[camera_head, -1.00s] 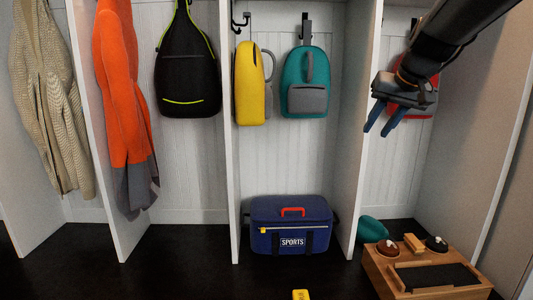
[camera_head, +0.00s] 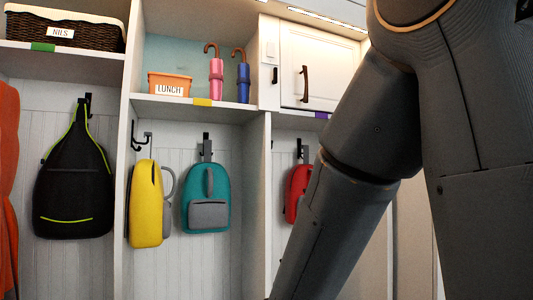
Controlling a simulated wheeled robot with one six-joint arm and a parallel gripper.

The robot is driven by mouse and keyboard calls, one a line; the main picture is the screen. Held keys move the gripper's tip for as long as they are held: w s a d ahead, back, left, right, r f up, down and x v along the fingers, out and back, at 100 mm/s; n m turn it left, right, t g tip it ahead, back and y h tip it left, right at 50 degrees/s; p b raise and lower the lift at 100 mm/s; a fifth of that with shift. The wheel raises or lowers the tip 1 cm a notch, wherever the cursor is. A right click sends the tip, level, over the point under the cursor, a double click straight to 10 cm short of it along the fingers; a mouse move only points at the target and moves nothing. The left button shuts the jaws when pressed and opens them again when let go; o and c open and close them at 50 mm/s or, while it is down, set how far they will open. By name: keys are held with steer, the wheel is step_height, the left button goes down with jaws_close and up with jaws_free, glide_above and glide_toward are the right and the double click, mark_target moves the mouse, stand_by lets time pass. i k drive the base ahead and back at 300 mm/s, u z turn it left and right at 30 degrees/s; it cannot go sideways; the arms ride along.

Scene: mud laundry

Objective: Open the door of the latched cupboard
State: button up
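The latched cupboard (camera_head: 322,68) is at the upper right of the shelf row. Its white panel door is shut, with a dark brown upright handle (camera_head: 305,84) near its left side. A small dark latch piece (camera_head: 275,75) sits on the frame just left of the door. My arm crosses the right half of the view and covers the cupboard's lower right part. My gripper is out of view below the picture.
An orange LUNCH bin (camera_head: 169,84) and pink (camera_head: 216,76) and blue umbrellas (camera_head: 243,80) stand on the shelf left of the cupboard. A yellow bag (camera_head: 146,204), a teal backpack (camera_head: 207,198) and a red bag (camera_head: 297,191) hang below.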

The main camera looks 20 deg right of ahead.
mark_target(318, 68)
steer(key=k, duration=0.65)
steer(key=z, duration=0.6)
steer(key=i, duration=1.2)
steer(key=u, duration=0.05)
